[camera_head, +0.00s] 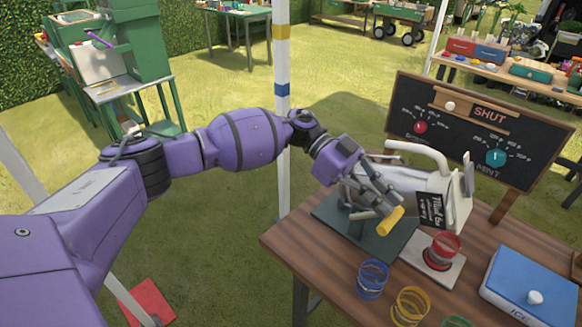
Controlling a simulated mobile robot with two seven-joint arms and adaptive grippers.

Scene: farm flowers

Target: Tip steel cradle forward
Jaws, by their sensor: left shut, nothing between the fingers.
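The steel cradle (408,178) is a pale grey and white frame on a dark green base (385,245), near the table's left end. A small black sign with white lettering (430,212) hangs at its front. My left gripper (386,206) is at the cradle's near left side, shut with nothing in it, and covers part of it. A yellow cylindrical grip (390,221) shows right by the fingertips; I cannot tell whether they touch it. My right gripper is out of view.
A red glass (444,247) stands on a pale pad in front of the cradle. Blue (372,279) and yellow (411,304) glasses stand at the near edge of the wooden table (315,245). A blue-lidded ice box (535,285) is at right, a chalkboard (470,150) behind.

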